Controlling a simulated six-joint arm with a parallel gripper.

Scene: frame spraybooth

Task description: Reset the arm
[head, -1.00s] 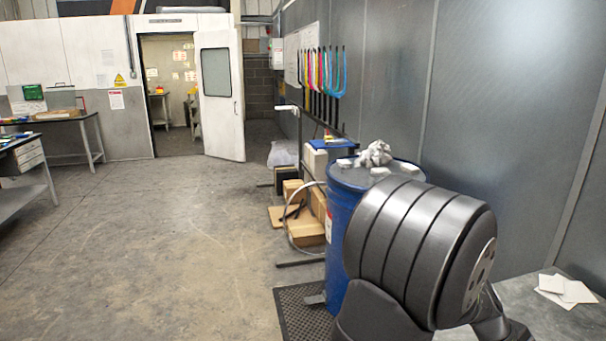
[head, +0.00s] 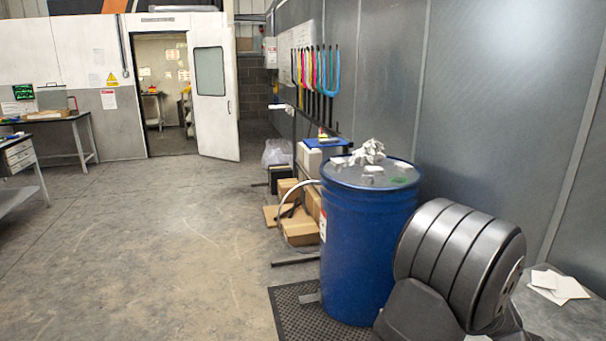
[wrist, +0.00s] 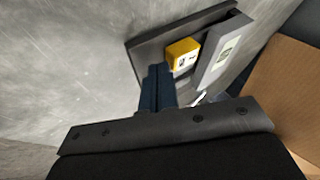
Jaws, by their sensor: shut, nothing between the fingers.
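My gripper (wrist: 158,78) shows in the wrist view with its dark fingers together and nothing between them. Its fingertips point toward a grey surface and a dark panel (wrist: 150,50) that carries a yellow box (wrist: 182,54). I cannot tell how far the fingertips are from these. In the head view my arm shows at the lower right, beside the blue drum, and the gripper itself is out of that view.
A blue drum (head: 362,240) with crumpled white cloth (head: 369,151) on its lid stands close to my arm. White cards (head: 557,286) lie on a grey surface at the lower right. Cardboard boxes (head: 296,232) stand behind the drum. The floor at left is open.

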